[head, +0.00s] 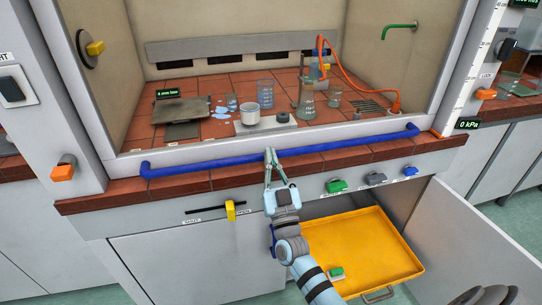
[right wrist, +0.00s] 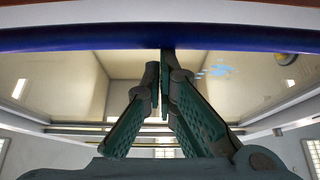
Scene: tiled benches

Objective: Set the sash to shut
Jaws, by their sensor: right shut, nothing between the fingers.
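The sash is the clear front of the fume hood, with a long blue handle bar (head: 285,151) along its lower edge. In the head view the bar is low, close to the red tiled sill (head: 130,193); I cannot tell how much gap is under it. My right gripper (head: 270,154) is shut and empty, with its fingertips at the middle of the bar. In the right wrist view the bar (right wrist: 80,38) runs across the top and the fingertips (right wrist: 164,62) reach up to it. They look touching or very near. My left gripper is out of view.
An orange drawer tray (head: 390,262) and an open cabinet door (head: 468,235) stand out at the right. Glassware, including a flask (head: 306,103), stands inside the hood.

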